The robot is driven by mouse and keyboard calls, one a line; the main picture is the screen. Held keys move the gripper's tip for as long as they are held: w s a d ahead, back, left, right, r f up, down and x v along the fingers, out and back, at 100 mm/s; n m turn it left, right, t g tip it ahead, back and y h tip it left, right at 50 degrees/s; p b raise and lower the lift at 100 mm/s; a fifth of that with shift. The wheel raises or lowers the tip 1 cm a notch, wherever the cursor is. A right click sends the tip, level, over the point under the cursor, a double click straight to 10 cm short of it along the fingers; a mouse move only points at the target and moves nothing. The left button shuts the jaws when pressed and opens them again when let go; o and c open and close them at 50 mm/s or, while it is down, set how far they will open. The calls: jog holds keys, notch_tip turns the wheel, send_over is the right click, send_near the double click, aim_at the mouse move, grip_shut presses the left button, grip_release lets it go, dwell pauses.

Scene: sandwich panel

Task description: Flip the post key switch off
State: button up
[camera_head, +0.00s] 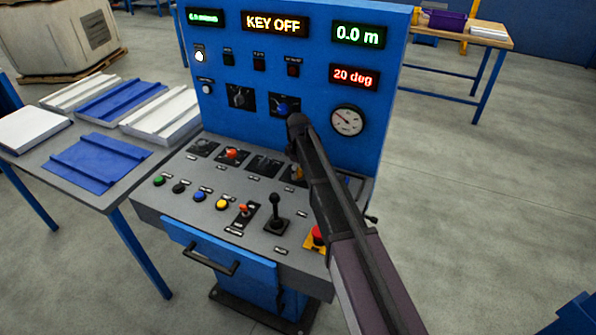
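The blue console (315,67) has an upright panel and a sloping grey deck. Its amber display (275,24) reads "KEY OFF". No label that I can read marks the post key switch. A small yellow part (297,173) on a dark plate at the deck's back row is partly hidden by my arm's end. My gripper (293,150) is at the panel's foot, just above that yellow part and below the blue knob (284,105). It is dark and seen from behind, so I cannot tell its fingers apart or whether it touches anything.
A black rotary knob (239,97) and a round gauge (347,121) are on the panel. The deck holds several coloured buttons, a black joystick (275,215) and a red emergency button (319,235). A table (120,190) with white and blue panels stands at left.

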jog(key=shift+m, duration=0.3)
jog(key=m, duration=0.8)
jog(key=shift+m, duration=0.3)
jog(key=m, duration=0.4)
jog(key=shift+m, duration=0.3)
jog(key=m, duration=0.4)
notch_tip(320, 180, up, 14)
jog(key=p, duration=1.4)
jog(key=s+d+f+n+b, duration=0.3)
jog(key=s+d, duration=1.7)
jog(key=s, duration=0.1)
jog(key=shift+d, duration=0.15)
jog(key=shift+s, duration=0.15)
